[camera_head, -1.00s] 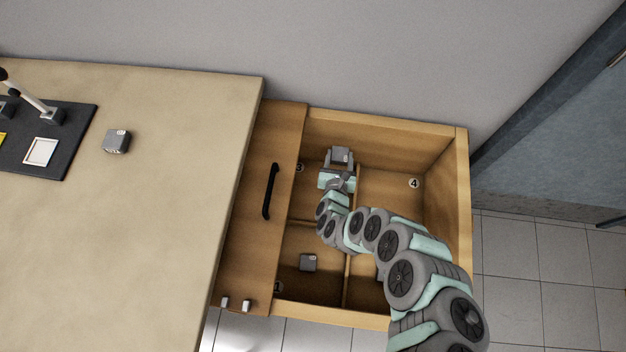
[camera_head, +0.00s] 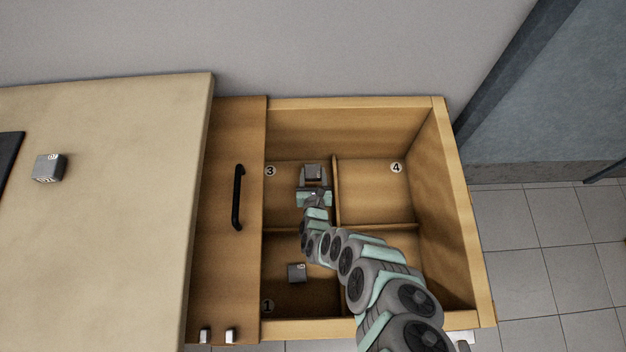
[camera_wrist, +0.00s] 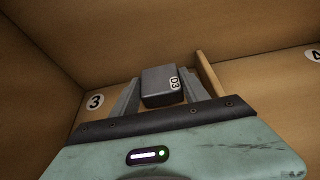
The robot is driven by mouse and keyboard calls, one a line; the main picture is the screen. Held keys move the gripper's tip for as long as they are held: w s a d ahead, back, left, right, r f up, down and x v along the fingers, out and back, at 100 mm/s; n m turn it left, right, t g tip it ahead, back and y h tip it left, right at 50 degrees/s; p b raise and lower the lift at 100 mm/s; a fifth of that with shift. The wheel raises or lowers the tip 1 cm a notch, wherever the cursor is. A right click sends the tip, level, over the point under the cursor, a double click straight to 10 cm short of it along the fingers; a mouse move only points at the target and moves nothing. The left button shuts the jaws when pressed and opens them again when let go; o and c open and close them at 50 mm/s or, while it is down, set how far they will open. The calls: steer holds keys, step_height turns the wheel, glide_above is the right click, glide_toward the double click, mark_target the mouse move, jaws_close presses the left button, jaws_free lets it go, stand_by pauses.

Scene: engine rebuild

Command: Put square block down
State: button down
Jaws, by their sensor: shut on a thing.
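The square block (camera_head: 314,171) is dark grey and sits between the fingers of my gripper (camera_head: 314,180). My gripper is shut on it inside compartment 3 of the wooden drawer (camera_head: 455,215). In the wrist view the block (camera_wrist: 161,87) carries a label reading D3, and the grey fingertips of my gripper (camera_wrist: 165,95) flank it. The number 3 marker (camera_wrist: 95,101) shows to the left of it there. I cannot tell whether the block touches the compartment floor.
A second grey block (camera_head: 297,272) lies in compartment 1, and a third (camera_head: 48,167) lies on the table (camera_head: 110,220). Thin dividers (camera_head: 336,190) separate the compartments. Compartment 4 (camera_head: 375,195) looks empty. A black handle (camera_head: 238,197) is on the drawer front.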

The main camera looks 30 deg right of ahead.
mark_target(313, 179)
steer(key=shift+f+b, duration=0.8)
steer(key=shift+f, duration=0.75)
steer(key=shift+f, duration=0.15)
steer(key=c, duration=0.6)
jaws_free()
steer(key=shift+r, duration=0.2)
steer(key=p+v, duration=0.6)
steer(key=v, duration=0.6)
